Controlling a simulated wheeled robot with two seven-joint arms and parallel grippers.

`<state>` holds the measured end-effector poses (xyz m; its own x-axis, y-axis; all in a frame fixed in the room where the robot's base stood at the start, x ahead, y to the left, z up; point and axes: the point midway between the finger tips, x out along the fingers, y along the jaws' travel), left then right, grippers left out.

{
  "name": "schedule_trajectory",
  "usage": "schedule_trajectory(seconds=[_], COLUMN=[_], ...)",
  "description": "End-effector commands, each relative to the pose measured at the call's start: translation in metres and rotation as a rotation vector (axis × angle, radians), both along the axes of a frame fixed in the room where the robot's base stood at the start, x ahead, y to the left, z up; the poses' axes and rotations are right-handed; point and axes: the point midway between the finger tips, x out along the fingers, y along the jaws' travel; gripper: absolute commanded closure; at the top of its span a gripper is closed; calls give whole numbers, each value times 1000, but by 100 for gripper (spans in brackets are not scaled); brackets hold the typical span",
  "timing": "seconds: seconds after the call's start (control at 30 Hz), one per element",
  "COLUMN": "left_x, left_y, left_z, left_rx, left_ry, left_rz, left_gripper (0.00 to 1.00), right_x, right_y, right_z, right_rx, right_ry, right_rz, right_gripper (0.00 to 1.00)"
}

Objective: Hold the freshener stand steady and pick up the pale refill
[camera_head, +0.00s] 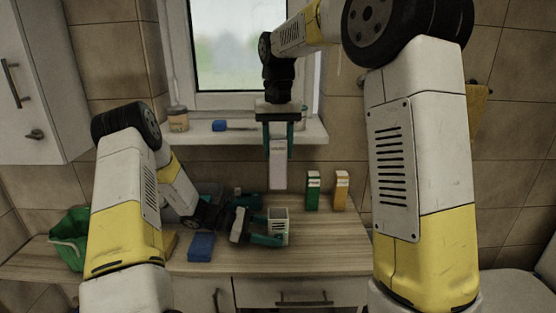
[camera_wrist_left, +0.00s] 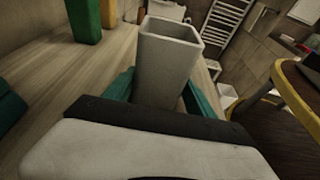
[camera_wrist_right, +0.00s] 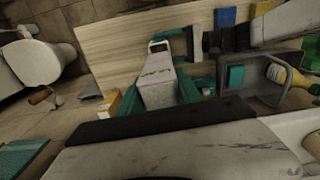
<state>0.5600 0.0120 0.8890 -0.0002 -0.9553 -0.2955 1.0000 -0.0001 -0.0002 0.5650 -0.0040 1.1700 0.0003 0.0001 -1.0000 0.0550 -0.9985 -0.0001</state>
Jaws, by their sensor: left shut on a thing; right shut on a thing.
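The freshener stand is a pale, square, open-topped holder (camera_head: 279,228) upright on the wooden counter. My left gripper (camera_head: 263,227) is shut around its sides, and the stand (camera_wrist_left: 168,58) shows between the teal fingers in the left wrist view, its opening empty. The pale refill (camera_head: 278,165) is a tall pinkish-white box hanging upright in my right gripper (camera_head: 278,150), which is shut on its upper part. The refill's lower end is above the stand with a small gap. In the right wrist view the refill (camera_wrist_right: 158,84) points toward the stand (camera_wrist_right: 158,48).
A green box (camera_head: 313,191) and an orange box (camera_head: 341,191) stand right of the stand. A blue block (camera_head: 201,247) lies left on the counter. The window sill (camera_head: 240,136) behind holds a jar (camera_head: 178,119). A green bag (camera_head: 70,236) is at the far left.

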Motion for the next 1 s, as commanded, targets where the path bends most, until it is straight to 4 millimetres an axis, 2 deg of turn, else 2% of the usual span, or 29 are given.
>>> schedule_trajectory(seconds=[0.23, 0.27, 0.37, 0.77, 0.87, 1.0], left_x=[0, 0, 0, 1, 1, 2], left_y=[0, 0, 0, 6, 19, 48], left_z=[0, 0, 0, 2, 6, 14], left_rx=[0, 0, 0, 0, 1, 2], left_ry=[0, 0, 0, -1, -2, -3], left_rz=[0, 0, 0, 2, 4, 4], left_gripper=[59, 30, 10, 10, 10, 10], right_x=[0, 0, 0, 0, 0, 0], right_y=[0, 0, 0, 0, 0, 0], right_z=[1, 1, 1, 0, 0, 0], right_rx=[0, 0, 0, 0, 0, 0], right_ry=[0, 0, 0, 0, 0, 0], right_rz=[0, 0, 0, 0, 0, 0], right_gripper=[98, 98, 98, 98, 98, 98])
